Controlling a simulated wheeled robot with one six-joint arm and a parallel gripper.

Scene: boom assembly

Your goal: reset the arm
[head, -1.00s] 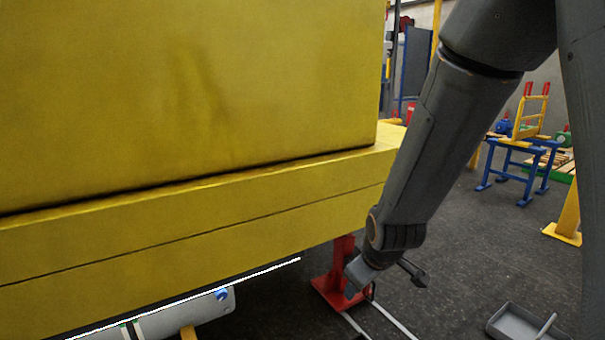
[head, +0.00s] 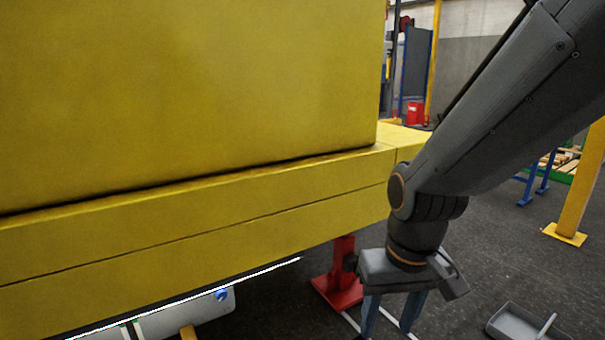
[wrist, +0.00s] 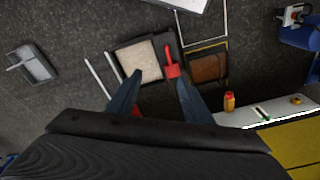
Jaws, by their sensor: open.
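My gripper (head: 392,318) points down in the head view, right of the big yellow boom (head: 200,225) and apart from it. Its two blue-grey fingers stand apart with nothing seen between them. In the wrist view my gripper (wrist: 152,92) is open above the floor, its fingers spread to either side. A beige square pad (wrist: 142,62) and a red tool-like part (wrist: 171,65) lie below and beyond the fingertips. The yellow boom shows at the lower right of the wrist view (wrist: 300,145).
A red stand (head: 340,280) is under the boom, close left of my gripper. A grey tray (head: 518,323) lies on the floor to the right. A yellow post (head: 580,190) stands at the far right. A brown pad (wrist: 208,68) and a small yellow bottle-like item (wrist: 229,101) show in the wrist view.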

